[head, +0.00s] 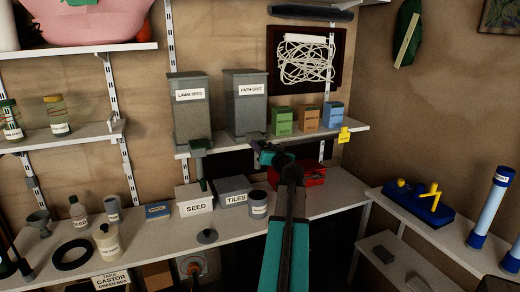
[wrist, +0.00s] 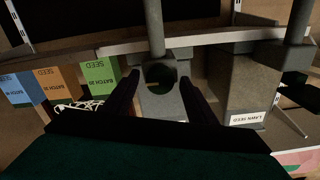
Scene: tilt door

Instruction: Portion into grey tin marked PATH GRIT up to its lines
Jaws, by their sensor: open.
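Two grey hoppers stand on the wall shelf in the head view: one marked PATH GRIT (head: 245,108), the other LAWN SEED (head: 190,112) to its left. My gripper (head: 266,156) is below the PATH GRIT hopper's front, hiding its outlet in the head view. In the wrist view, which is upside down, my gripper (wrist: 159,76) is open, its dark fingers either side of a round dark fitting with a grey pipe (wrist: 154,28). Contact cannot be told. A small grey tin (head: 258,206) stands on the bench below; its label is too small to read.
A SEED box (head: 195,201), a TILES box (head: 233,190) and a red tray (head: 312,175) stand on the bench. Small green, orange and blue packets (head: 309,118) sit right of the hoppers.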

